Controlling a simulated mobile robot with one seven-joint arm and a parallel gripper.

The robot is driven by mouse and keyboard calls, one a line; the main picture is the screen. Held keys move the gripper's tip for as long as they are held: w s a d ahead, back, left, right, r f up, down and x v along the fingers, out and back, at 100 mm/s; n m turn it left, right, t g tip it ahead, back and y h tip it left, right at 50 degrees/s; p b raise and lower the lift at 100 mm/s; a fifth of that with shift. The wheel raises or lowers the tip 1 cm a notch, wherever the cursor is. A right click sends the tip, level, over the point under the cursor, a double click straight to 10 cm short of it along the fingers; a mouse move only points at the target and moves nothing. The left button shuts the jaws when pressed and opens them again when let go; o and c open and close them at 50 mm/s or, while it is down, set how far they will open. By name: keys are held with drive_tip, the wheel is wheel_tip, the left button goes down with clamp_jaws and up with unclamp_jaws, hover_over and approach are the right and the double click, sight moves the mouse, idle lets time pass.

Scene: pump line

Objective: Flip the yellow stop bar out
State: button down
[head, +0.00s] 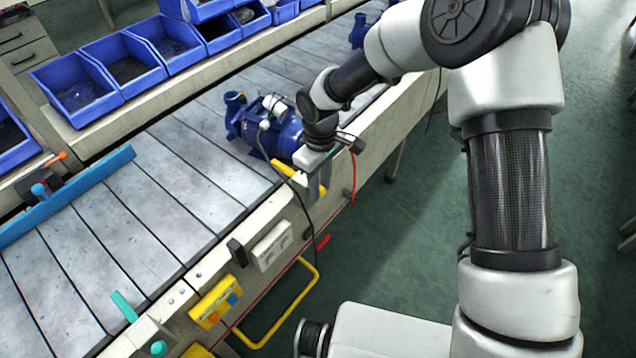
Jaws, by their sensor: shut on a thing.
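The yellow stop bar (284,168) is at the near edge of the conveyor, just in front of a blue pump. It lies roughly along the edge, and its middle is hidden by my gripper. My gripper (316,188) reaches down over the edge and is shut on the yellow stop bar. The fingertips are small and partly hidden here, so the exact grip is hard to see.
The blue pump (265,128) stands on the conveyor (190,190) close to my gripper. Blue bins (125,68) line the far side. A yellow tube loop (290,315) sticks out below the near edge.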

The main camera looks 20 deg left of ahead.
drive_tip(key=s+d, duration=0.3)
drive_tip(key=d, duration=0.6)
drive_tip(key=shift+s, duration=0.35)
drive_tip(key=shift+d, duration=0.15)
drive_tip(key=c, duration=1.5)
unclamp_jaws()
drive_tip(key=shift+o, duration=0.2)
wheel_tip(320, 180, up, 18)
drive_tip(key=p, duration=0.3)
drive_tip(key=shift+f, duration=0.25)
